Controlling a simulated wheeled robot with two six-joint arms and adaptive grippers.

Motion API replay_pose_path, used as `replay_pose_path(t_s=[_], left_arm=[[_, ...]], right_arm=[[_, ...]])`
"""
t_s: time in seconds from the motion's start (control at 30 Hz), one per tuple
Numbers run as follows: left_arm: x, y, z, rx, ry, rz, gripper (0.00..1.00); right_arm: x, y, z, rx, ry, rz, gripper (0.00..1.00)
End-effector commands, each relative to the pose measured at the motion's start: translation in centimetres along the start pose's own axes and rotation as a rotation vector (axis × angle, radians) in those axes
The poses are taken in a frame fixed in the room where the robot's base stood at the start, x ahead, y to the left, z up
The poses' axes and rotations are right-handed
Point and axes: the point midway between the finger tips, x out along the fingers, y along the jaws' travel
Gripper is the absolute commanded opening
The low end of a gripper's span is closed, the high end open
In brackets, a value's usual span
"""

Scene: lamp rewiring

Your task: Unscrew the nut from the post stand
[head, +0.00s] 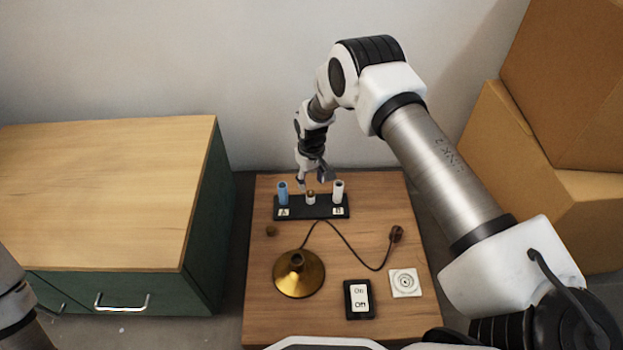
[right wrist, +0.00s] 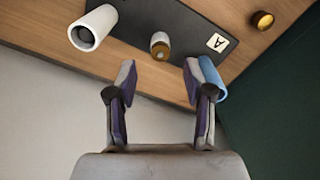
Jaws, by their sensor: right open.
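The black post stand (head: 325,212) lies near the back of the wooden table, with labels A and B. A short white post with a brass nut (head: 310,193) on its end stands in its middle; the nut also shows in the right wrist view (right wrist: 160,52). A blue cylinder (head: 283,193) stands by A and a white cylinder (head: 338,191) by B. My right gripper (head: 314,183) hangs just above the stand, open and empty. In the right wrist view its fingers (right wrist: 160,76) point towards the nut, apart from it. My left gripper is out of view.
A brass lamp base (head: 299,274), a switch (head: 359,299), a white square socket plate (head: 405,282), a cord with a dark brown end piece (head: 396,234) and a small brass piece (head: 271,231) lie in front of the stand. A cabinet (head: 110,190) stands left; cardboard boxes stand right.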

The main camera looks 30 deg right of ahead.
Motion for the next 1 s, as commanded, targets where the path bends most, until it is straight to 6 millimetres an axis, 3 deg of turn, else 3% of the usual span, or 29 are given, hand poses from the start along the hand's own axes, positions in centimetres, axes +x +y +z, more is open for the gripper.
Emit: replay_pose_path(t_s=[0.03, 0.2, 0.5, 0.63, 0.67, 0.77, 0.8, 0.83, 0.87, 1.0], left_arm=[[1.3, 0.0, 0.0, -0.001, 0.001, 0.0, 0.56], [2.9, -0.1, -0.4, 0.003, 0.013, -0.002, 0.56], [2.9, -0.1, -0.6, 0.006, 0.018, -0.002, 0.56], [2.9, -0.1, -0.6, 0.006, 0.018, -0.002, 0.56], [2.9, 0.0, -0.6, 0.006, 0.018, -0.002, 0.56], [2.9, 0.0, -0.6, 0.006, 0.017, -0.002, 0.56], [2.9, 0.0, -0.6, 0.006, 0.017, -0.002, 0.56], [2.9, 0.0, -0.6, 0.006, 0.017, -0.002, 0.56], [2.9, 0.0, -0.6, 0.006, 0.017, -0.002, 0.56], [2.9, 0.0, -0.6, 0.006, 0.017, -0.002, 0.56]], right_arm=[[1.8, 0.0, 0.1, 0.0, -0.002, 0.0, 0.52], [4.4, 0.0, 0.1, 0.0, -0.002, 0.0, 0.52], [4.6, 0.0, 0.1, -0.001, -0.001, 0.0, 0.52], [4.6, 0.0, 0.1, -0.001, -0.001, 0.0, 0.06], [4.6, 0.0, 0.1, -0.001, -0.001, 0.0, 0.0], [4.6, 0.0, 0.1, 0.0, -0.001, 0.0, 0.0], [4.6, 0.0, 0.1, -0.001, -0.001, 0.0, 0.14], [4.6, 0.0, 0.1, 0.0, -0.001, 0.0, 0.04], [4.6, 0.0, 0.1, 0.0, -0.001, 0.0, 0.0], [4.6, 0.0, 0.1, -0.019, -0.001, 0.0, 0.0]])
